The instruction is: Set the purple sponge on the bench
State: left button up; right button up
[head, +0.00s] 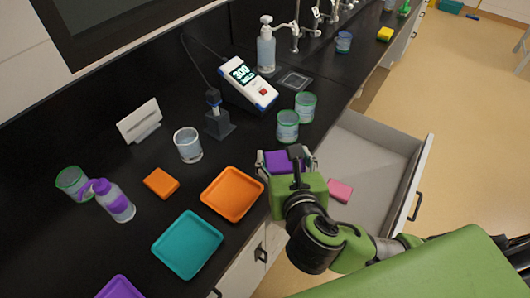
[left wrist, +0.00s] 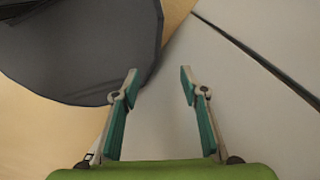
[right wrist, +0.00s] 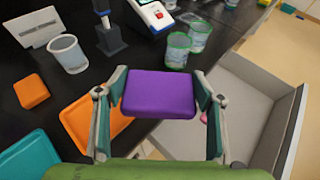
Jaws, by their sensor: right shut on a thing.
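The purple sponge (right wrist: 158,94) is a flat rounded block held between the fingers of my right gripper (right wrist: 160,92). In the head view the sponge (head: 284,161) shows just beyond my right gripper (head: 290,160), by the front edge of the black bench (head: 150,205). It appears held above the bench edge and the open drawer; the exact height is hard to tell. My left gripper (left wrist: 155,85) is open and empty in the left wrist view, over the floor and a pale cabinet front. It is not in the head view.
An open drawer (head: 365,150) holds a pink sponge (head: 340,190). On the bench are an orange tray (head: 232,193), a teal tray (head: 187,245), an orange sponge (head: 161,183), a glass beaker (head: 188,146), green-rimmed beakers (head: 288,126) and a meter (head: 248,84). Bare bench lies between them.

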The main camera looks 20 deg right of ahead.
jog(key=shift+w+d+f+n+y+p, duration=0.15)
jog(key=shift+d+f+n+y+p, duration=0.1)
jog(key=shift+n+y+p, duration=0.2)
jog(key=f+x, duration=0.1)
jog(key=x, duration=0.4)
jog(key=a+p+x, duration=0.1)
jog(key=x, duration=0.4)
jog(key=s+a+f+p+x, duration=0.1)
jog(key=x, duration=0.4)
jog(key=shift+w+a+f, duration=0.1)
jog(key=shift+a+f, duration=0.1)
jog(key=shift+f, duration=0.15)
jog(key=shift+w+f, duration=0.55)
jog(key=shift+f, duration=0.15)
notch_tip(320, 180, down, 2)
jog(key=shift+f+p, duration=0.1)
jog(key=shift+p, duration=0.35)
jog(key=shift+f, duration=0.35)
jog(key=shift+f, duration=0.1)
jog(key=o, duration=0.8)
